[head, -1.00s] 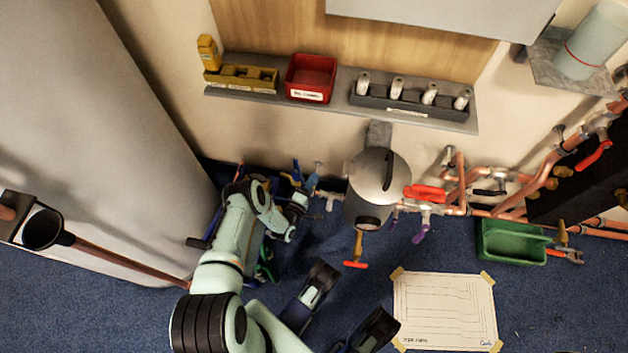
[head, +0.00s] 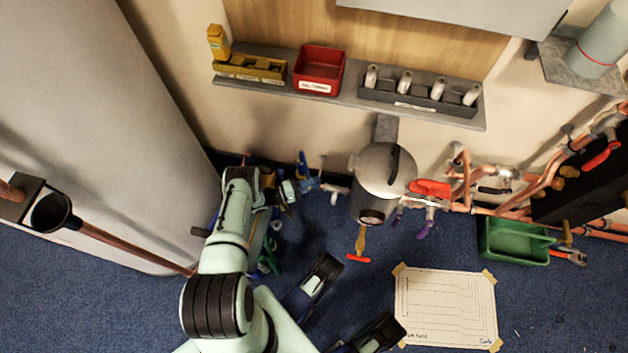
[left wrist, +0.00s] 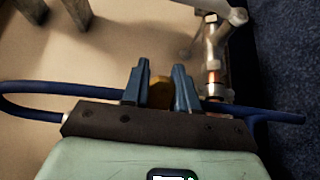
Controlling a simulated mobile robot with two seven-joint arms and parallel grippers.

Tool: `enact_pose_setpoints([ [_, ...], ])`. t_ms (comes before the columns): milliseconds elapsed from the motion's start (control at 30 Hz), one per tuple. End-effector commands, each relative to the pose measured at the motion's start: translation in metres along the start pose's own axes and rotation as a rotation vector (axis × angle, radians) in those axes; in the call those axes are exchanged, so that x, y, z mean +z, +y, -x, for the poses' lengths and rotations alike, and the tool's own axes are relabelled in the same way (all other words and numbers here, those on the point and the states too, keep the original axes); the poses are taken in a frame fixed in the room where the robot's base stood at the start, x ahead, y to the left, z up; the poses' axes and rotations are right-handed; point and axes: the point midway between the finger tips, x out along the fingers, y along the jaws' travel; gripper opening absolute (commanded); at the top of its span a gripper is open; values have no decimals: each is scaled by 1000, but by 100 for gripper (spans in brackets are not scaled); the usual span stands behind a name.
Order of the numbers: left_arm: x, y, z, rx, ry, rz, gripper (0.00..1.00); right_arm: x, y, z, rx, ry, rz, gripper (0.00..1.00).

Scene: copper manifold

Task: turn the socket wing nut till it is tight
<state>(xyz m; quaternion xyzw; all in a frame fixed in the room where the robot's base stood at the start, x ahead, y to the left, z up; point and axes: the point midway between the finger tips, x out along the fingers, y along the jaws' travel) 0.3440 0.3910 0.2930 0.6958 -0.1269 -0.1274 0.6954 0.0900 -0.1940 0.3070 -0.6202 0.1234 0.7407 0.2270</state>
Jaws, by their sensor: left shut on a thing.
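My left gripper (head: 306,186) reaches the left end of the pipe run in the head view, left of the grey cylindrical vessel. In the left wrist view its two blue-grey fingers (left wrist: 160,90) stand a little apart, one on each side of a brass-coloured piece. This piece looks like the socket wing nut (left wrist: 160,92). The fingers and palm hide most of it, so its angle and tightness cannot be told. In the head view it is too small to make out.
The grey vessel (head: 385,173) hangs close to the right of the gripper. A metal and copper pipe fitting (left wrist: 213,50) is right of the fingers. A blue hose (left wrist: 40,88) passes by them. A green tray (head: 515,250) and a paper drawing (head: 445,305) lie to the right.

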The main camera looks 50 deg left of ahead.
Motion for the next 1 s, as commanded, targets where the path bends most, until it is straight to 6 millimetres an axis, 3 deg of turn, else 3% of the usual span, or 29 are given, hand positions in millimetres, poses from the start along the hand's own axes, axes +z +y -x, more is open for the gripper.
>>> enact_pose_setpoints([
  [533, 2, 0, 0, 2, -34, 1, 0, 0, 0, 0, 0, 0, 0, 62],
  [567, 2, 0, 0, 2, -34, 1, 31, 0, 0, 0, 0, 0, 0, 62],
  [600, 2, 0, 0, 2, -33, 1, 44, 0, 0, 0, 0, 0, 0, 62],
  [633, 2, 0, 0, 2, -33, 1, 49, 0, 0, 0, 0, 0, 0, 62],
  [1000, 2, 0, 0, 1, -7, 2, 49, 0, 0, 0, 0, 0, 0, 62],
])
